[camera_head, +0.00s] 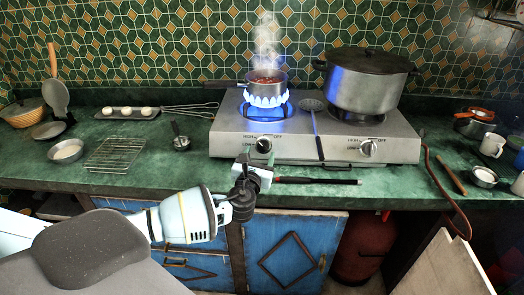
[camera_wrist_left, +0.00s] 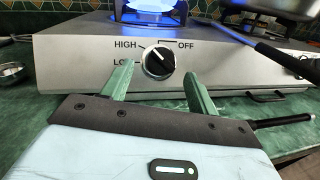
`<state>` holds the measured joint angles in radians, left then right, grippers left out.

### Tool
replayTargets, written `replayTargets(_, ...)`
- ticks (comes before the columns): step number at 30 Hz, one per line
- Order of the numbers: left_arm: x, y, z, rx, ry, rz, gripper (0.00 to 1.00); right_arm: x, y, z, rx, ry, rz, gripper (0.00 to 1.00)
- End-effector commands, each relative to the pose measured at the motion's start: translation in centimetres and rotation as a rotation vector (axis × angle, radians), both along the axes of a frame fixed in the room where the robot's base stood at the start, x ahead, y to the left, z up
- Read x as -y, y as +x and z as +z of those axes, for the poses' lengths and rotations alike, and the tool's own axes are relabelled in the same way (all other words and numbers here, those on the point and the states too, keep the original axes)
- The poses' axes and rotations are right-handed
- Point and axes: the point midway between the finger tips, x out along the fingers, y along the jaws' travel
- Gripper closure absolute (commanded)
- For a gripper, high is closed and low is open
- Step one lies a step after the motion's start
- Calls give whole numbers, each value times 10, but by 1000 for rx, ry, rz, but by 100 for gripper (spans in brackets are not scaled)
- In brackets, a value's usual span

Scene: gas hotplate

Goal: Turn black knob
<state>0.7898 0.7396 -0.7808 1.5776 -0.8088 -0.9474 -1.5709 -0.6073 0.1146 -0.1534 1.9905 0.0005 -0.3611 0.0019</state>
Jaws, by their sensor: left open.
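The black knob (camera_head: 264,145) is on the front panel of the hotplate (camera_head: 225,140), at the left, beside the HIGH, LOW and OFF labels. It shows large in the left wrist view (camera_wrist_left: 159,61), turned at a slant. My left gripper (camera_head: 257,166) is in front of the hotplate, just below the knob in the head view. In the left wrist view, its two green fingers (camera_wrist_left: 157,72) are spread, one low on each side of the knob, with nothing held. I cannot tell whether they touch it. My right gripper is not in view.
The left burner burns blue under a steaming pan (camera_head: 266,84). A skimmer (camera_head: 314,118) hangs over the hotplate's front between the knobs. A black-handled tool (camera_head: 318,181) lies on the green counter.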

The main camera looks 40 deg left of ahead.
Motion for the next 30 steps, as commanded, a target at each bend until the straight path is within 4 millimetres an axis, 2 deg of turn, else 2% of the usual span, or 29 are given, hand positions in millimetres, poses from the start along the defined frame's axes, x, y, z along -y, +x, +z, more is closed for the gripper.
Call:
replayTargets(3,-6,15,-1,0,-1,1,41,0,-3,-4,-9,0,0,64)
replayTargets(7,-11,26,-1,-1,-2,0,41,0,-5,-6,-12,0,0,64)
replayTargets(18,-12,30,-1,-1,-3,-1,41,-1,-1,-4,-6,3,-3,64)
replayTargets(28,-13,30,-1,-1,-3,0,83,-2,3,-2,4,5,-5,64)
replayTargets(30,-13,30,-1,-1,-3,0,85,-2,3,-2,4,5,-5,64)
